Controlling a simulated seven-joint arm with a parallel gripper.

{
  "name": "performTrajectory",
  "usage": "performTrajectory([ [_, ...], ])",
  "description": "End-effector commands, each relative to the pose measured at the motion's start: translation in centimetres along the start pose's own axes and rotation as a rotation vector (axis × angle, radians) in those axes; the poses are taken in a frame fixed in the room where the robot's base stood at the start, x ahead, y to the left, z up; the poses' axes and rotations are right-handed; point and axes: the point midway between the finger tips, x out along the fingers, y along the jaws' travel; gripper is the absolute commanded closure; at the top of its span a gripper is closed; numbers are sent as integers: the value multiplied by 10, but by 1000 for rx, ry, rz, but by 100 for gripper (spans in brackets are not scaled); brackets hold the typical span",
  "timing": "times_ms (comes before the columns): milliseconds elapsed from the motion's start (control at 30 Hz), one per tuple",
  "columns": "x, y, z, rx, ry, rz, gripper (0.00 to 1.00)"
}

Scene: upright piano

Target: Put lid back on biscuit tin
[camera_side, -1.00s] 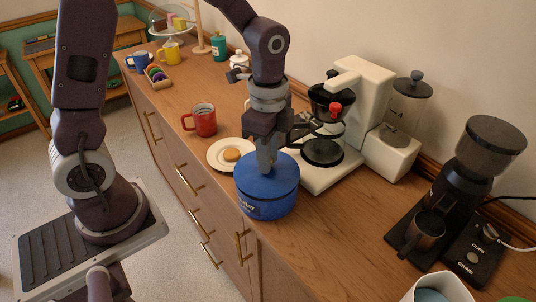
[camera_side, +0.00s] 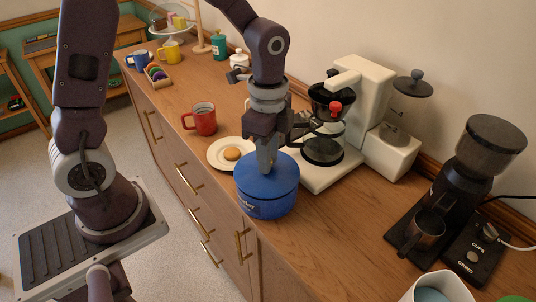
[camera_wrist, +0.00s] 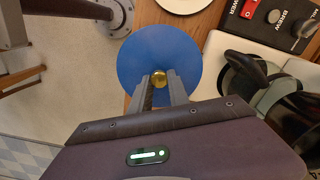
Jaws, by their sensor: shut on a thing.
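The blue biscuit tin (camera_side: 262,205) stands upright on the wooden counter near its front edge. The blue lid (camera_side: 285,172) sits on top of the tin, looking level; whether it is fully seated I cannot tell. In the wrist view the round lid (camera_wrist: 160,50) has a brass knob (camera_wrist: 159,78) near its middle. My gripper (camera_side: 267,168) points straight down over the lid, and its two fingers are shut on the knob in the wrist view (camera_wrist: 160,88). The fingers hide the knob in the side view.
A white coffee maker (camera_side: 372,105) stands close on the right.

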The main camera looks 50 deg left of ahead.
Motion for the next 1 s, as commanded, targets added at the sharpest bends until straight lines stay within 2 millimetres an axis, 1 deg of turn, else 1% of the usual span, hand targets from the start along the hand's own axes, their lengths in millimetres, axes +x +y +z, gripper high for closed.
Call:
performTrajectory([
  [267,0,0,0,0,0,0,100],
  [300,0,0,0,0,0,0,77],
  [367,0,0,0,0,0,0,65],
  [400,0,0,0,0,0,0,57],
  [433,0,0,0,0,0,0,53],
  [633,0,0,0,0,0,0,53],
  [667,0,0,0,0,0,0,51],
  [700,0,0,0,0,0,0,43],
  [767,0,0,0,0,0,0,31],
  [1000,0,0,0,0,0,0,31],
])
